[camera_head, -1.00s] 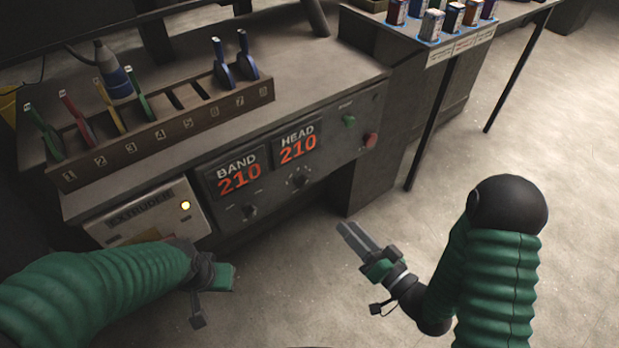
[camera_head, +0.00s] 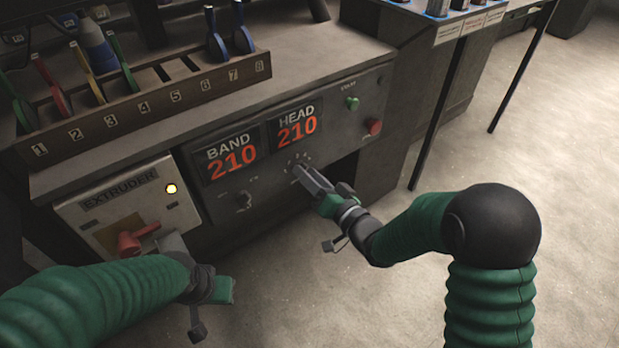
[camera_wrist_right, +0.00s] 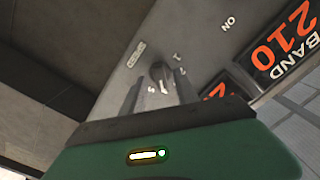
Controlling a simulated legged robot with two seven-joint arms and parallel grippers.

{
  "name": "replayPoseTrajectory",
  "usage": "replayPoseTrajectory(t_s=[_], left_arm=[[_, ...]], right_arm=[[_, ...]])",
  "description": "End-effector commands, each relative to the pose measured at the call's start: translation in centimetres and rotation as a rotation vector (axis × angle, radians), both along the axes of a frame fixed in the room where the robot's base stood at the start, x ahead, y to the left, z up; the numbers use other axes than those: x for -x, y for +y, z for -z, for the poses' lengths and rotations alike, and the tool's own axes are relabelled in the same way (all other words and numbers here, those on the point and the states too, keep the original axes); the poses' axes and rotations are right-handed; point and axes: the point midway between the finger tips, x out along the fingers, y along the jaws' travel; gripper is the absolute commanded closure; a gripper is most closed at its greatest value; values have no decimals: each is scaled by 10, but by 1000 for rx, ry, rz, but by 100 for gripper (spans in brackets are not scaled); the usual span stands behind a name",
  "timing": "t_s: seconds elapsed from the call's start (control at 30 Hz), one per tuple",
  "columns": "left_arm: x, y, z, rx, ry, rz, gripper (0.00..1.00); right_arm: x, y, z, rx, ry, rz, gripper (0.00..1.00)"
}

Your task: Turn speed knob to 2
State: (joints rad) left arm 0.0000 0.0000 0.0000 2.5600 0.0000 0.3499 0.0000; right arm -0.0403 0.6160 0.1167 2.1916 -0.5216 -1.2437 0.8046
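The speed knob (camera_wrist_right: 161,72) is a small dark round knob on the grey machine panel, with small numbers around it; a 1 and a 2 seem readable on its right in the wrist view. Its pointer setting is not clear. My right gripper (camera_head: 313,183) is at the panel below the HEAD display. In the right wrist view the fingers of my right gripper (camera_wrist_right: 158,92) are apart, one on each side of the knob; I cannot tell whether they touch it. In the head view the gripper mostly hides the knob. My left gripper (camera_head: 172,244) is beside the red extruder handle (camera_head: 137,238), its fingers unclear.
The BAND display (camera_head: 232,160) and HEAD display (camera_head: 297,127) both read 210. Another knob (camera_head: 243,201) sits lower left. A green button (camera_head: 352,103) and red button (camera_head: 374,126) are at the right. A numbered rack (camera_head: 150,107) stands on top.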

Motion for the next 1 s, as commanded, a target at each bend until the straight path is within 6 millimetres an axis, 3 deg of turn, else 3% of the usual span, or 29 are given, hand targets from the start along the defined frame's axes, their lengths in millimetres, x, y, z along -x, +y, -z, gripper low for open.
replayPoseTrajectory(t_s=[0.13,0.4,1.0], left_arm=[[0,0,0,0,0,0,100],[0,0,0,0,0,0,100],[0,0,0,0,0,0,100]], right_arm=[[0,0,0,0,0,0,66],[0,-1,0,0,1,1,100],[0,-1,1,65,-45,2,100]])
